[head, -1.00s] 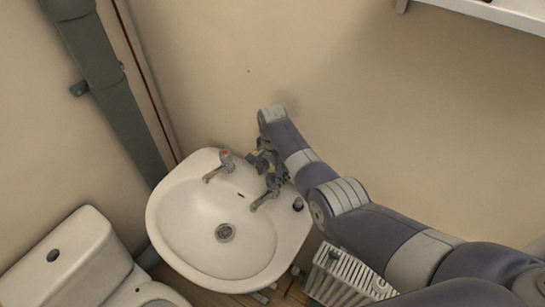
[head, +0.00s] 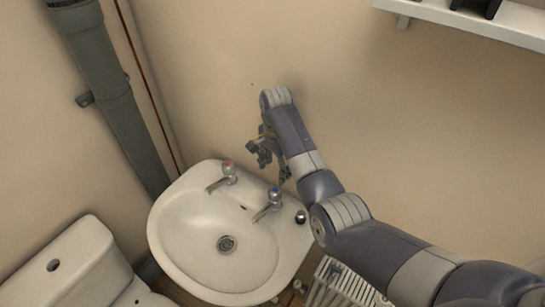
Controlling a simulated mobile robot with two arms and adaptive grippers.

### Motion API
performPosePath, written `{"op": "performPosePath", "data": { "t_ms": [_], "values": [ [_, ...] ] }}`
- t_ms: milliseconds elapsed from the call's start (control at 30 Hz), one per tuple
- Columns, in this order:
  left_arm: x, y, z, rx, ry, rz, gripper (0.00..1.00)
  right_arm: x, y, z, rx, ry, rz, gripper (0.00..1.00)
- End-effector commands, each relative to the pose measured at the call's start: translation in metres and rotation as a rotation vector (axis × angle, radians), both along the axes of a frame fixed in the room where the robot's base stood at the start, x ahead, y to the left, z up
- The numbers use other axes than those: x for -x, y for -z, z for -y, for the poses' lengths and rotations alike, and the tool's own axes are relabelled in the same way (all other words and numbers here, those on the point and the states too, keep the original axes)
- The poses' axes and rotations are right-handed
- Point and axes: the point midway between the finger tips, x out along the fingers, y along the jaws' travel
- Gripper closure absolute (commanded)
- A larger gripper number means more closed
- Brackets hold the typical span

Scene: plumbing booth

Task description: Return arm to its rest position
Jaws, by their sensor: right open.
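My right arm comes in from the lower right and reaches to the wall above the sink. My right gripper (head: 268,158) hangs from its end, open and empty, just above and behind the taps. The white sink (head: 185,235) is below it. The tap with the red mark (head: 227,173) stands to the left on the sink's back rim. The tap with the blue mark (head: 270,203) stands to the right, below the gripper and apart from it. My left gripper is not in view.
A toilet cistern (head: 65,265) is at the lower left. A grey pipe (head: 105,85) runs down the left wall. A white shelf (head: 470,22) is at the top right. A ribbed radiator (head: 345,285) stands right of the sink. The wall above the sink is bare.

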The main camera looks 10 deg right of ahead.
Motion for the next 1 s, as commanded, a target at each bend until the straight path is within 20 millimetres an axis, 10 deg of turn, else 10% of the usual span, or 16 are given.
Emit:
{"op": "performPosePath", "data": {
  "t_ms": [467,1000],
  "values": [
    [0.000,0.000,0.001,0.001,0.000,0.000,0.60,0.034,0.043,0.018,-0.005,-0.117,0.035,0.40],
    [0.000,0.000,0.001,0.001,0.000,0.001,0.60,0.201,0.100,0.070,0.066,-0.635,0.174,0.40]
  ]
}}
